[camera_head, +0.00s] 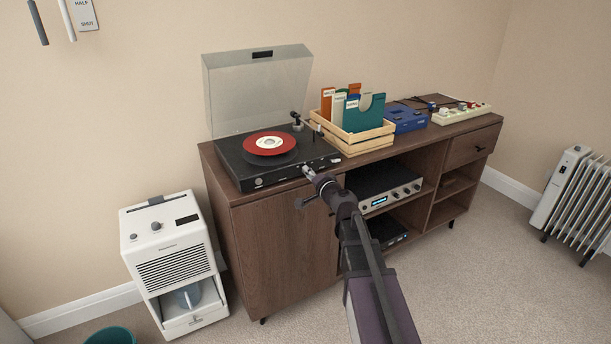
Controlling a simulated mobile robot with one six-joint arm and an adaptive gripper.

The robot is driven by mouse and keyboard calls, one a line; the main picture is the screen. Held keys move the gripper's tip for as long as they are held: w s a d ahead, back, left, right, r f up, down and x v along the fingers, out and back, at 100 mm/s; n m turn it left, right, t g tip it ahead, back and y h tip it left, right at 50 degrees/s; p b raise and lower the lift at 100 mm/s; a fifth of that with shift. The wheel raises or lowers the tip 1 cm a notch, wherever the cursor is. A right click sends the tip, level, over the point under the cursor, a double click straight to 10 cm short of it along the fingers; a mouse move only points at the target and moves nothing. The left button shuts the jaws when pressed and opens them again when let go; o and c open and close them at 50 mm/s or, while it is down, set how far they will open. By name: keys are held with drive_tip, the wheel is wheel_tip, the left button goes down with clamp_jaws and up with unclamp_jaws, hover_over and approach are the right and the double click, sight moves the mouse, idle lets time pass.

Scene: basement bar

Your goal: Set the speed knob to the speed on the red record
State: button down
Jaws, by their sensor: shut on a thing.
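The red record (269,143) with a pale label lies on the platter of the black record player (262,181), whose clear lid (258,90) stands raised. The label's print is too small to read. My gripper (307,172) reaches up from the lower right to the right part of the player's front edge. Its jaws are shut on a small control there, which looks like the speed knob; the jaws hide most of it, and its setting cannot be read.
The tonearm (298,121) stands at the player's back right. A wooden crate of record sleeves (352,139) stands close on the right, with a blue device (405,118) beyond it. The sideboard (282,246) holds a silver amplifier (391,196) below. A white dehumidifier-like machine (172,248) stands left.

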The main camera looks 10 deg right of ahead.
drive_tip(key=shift+a+n, duration=0.1)
drive_tip(key=shift+n, duration=1.5)
drive_tip(key=shift+c, duration=2.2)
unclamp_jaws()
